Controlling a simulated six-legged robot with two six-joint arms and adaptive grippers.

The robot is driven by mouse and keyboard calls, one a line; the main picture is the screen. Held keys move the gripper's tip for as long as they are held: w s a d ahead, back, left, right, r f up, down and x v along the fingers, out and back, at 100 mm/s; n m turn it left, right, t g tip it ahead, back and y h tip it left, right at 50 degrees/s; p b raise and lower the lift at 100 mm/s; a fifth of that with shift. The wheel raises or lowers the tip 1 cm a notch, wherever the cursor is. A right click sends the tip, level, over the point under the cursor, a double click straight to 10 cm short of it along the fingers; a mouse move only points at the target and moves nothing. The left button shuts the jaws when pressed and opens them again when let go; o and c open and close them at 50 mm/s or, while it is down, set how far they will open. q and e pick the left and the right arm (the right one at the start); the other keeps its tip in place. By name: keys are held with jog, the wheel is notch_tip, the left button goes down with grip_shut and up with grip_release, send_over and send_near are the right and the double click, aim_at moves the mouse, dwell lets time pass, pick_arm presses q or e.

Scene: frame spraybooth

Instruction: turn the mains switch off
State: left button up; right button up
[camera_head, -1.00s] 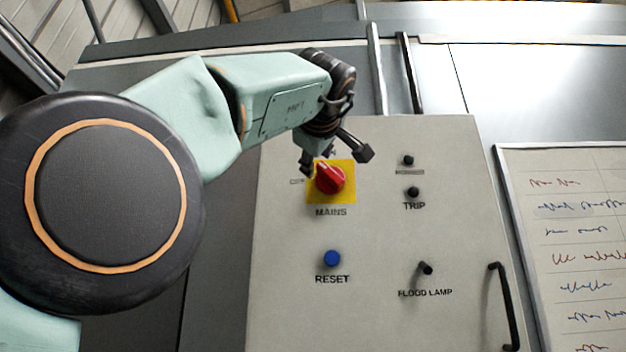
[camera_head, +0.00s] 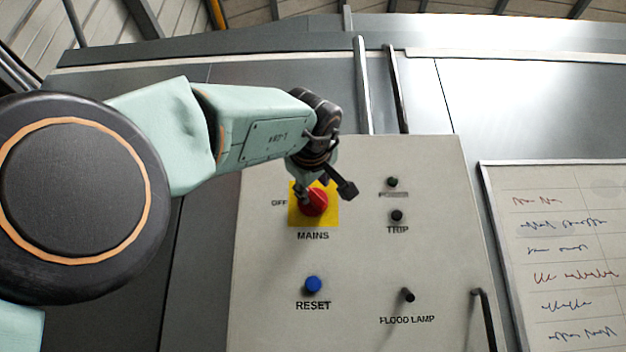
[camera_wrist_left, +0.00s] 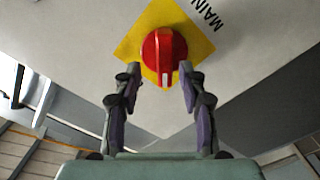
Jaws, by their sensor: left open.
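The mains switch (camera_head: 314,203) is a red rotary knob on a yellow square plate (camera_head: 328,217) above the word MAINS. An OFF label is at the plate's left. In the left wrist view the red knob (camera_wrist_left: 163,52) shows a white mark at its end nearest the gripper. My left gripper (camera_head: 325,192) is at the upper part of the knob in the head view. In the left wrist view its open fingers (camera_wrist_left: 161,80) stand on either side of the knob's near end, with a gap on each side. I cannot tell whether they reach around it. My right gripper is not in view.
The grey panel (camera_head: 260,270) also carries a blue RESET button (camera_head: 313,284), a FLOOD LAMP toggle (camera_head: 407,295), small POWER (camera_head: 392,182) and TRIP (camera_head: 397,215) lamps, and a black handle (camera_head: 484,318). A whiteboard (camera_head: 560,260) with handwriting is at right. Two upright conduits rise behind the panel.

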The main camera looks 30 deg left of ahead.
aim_at(313, 199)
pick_arm(q)
jog(key=p+x, duration=0.2)
jog(key=shift+w+a+f, duration=0.1)
jog(key=shift+w+a, duration=0.1)
jog(key=shift+a, duration=0.3)
jog(key=shift+d, duration=0.4)
jog(key=shift+s+a, duration=0.2)
jog(key=shift+a, duration=0.15)
jog(key=shift+c, duration=0.6)
jog(key=shift+a, duration=0.3)
jog(key=shift+c, duration=1.4)
jog(key=shift+w+d, duration=0.2)
jog(key=shift+d, duration=0.05)
jog(key=c, duration=0.3)
jog(key=shift+d, duration=0.1)
jog(key=shift+c, duration=0.8)
jog(key=shift+f, duration=0.1)
grip_shut()
